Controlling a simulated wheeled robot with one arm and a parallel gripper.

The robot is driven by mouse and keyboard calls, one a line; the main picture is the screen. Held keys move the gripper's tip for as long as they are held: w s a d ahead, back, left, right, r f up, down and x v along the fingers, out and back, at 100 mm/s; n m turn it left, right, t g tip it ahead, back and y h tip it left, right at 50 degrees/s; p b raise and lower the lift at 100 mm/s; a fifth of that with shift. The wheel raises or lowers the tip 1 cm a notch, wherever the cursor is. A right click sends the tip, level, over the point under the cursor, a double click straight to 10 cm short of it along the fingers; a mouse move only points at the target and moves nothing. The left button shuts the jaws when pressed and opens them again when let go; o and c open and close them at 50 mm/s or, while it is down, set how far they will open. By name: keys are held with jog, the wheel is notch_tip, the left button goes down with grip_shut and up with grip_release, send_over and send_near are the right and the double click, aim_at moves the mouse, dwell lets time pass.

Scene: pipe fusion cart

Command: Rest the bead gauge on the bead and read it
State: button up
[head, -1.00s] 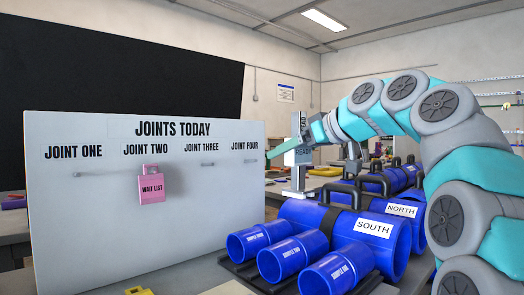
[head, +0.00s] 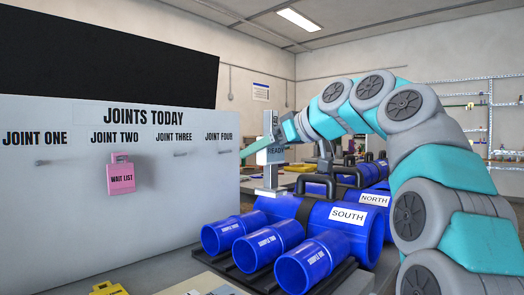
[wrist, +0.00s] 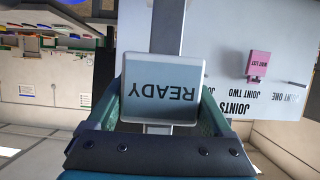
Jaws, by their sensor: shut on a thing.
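The bead gauge is a grey upright tool with a block reading READY (head: 271,154); in the wrist view the block (wrist: 160,88) shows upside down. My gripper (wrist: 163,112) is shut on it, one teal finger on each side. In the head view the gauge's foot appears over the left end of the blue pipe marked SOUTH (head: 322,225); I cannot tell whether it touches. A blue pipe marked NORTH (head: 375,199) lies behind. Black handled clamps (head: 318,188) stand on the pipes. I cannot make out the bead.
Several short blue sample pipes (head: 262,248) lie on a black rack in front. A yellow object (head: 109,289) lies at the bottom edge.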

jog(key=shift+f+b, duration=2.75)
jog(key=shift+f, duration=0.45)
jog(key=shift+f+b, duration=0.55)
jog(key=shift+f, duration=0.1)
dwell(1.0)
jog(key=shift+r+p, duration=3.15)
jog(key=shift+r, duration=0.45)
jog(key=shift+d, duration=0.1)
